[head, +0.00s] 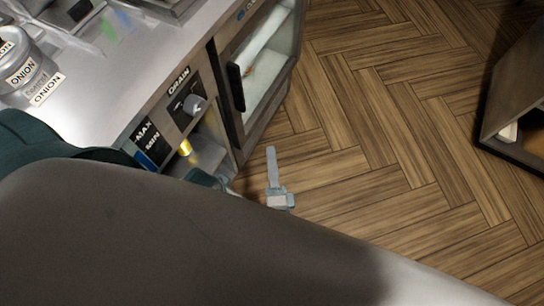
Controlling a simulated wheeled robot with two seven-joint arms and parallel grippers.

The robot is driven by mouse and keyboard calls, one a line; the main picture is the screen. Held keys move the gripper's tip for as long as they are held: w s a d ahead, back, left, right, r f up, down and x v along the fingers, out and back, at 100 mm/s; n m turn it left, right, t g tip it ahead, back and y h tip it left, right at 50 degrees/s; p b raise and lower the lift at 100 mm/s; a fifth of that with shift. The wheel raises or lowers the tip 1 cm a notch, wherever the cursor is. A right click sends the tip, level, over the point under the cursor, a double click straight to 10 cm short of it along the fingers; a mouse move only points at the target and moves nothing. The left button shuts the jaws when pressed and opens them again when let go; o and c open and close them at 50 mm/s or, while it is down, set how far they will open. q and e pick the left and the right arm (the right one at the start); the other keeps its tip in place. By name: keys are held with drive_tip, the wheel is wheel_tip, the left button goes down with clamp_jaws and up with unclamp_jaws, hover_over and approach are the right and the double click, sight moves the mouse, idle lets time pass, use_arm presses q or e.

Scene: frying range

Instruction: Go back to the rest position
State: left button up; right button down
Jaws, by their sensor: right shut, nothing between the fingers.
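My right gripper (272,160) shows in the middle of the head view, beyond a large grey arm link of mine that fills the bottom of the picture. Its fingers are together as one narrow pale bar, with nothing between them. It shows against the wood floor, just right of the range's lower front, apart from any object. My left gripper is not in view. The arm link hides much of the lower left.
The steel range (130,70) stands at upper left, with a drain knob (195,104) and a glass-door compartment (262,60). Onion-labelled containers (20,68) stand on its top. A brown cabinet (520,80) stands at the right edge. The wood floor (400,130) between is clear.

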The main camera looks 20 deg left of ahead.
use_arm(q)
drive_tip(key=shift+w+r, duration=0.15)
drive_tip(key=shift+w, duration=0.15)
use_arm(e)
drive_tip(key=s+d+f+n+g+h+p, duration=0.1)
drive_tip(key=d+f+n+g+h+p, duration=0.1)
drive_tip(key=d+f+n+g+p, duration=0.75)
use_arm(q)
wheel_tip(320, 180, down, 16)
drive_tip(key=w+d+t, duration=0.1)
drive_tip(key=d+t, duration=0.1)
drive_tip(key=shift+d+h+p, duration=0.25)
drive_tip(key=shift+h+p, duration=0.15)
drive_tip(key=shift+p, duration=0.05)
use_arm(e)
drive_tip(key=s+d+f+n+h, duration=0.2)
drive_tip(key=s+d+f, duration=0.2)
drive_tip(key=d+f, duration=0.4)
drive_tip(key=s+d+f+n+g+h, duration=0.1)
drive_tip(key=s+d+f+n+h, duration=0.2)
drive_tip(key=d+f, duration=0.5)
drive_tip(key=s+d, duration=0.1)
drive_tip(key=d, duration=0.5)
drive_tip(key=shift+d+f, duration=0.2)
drive_tip(key=shift+f, duration=0.2)
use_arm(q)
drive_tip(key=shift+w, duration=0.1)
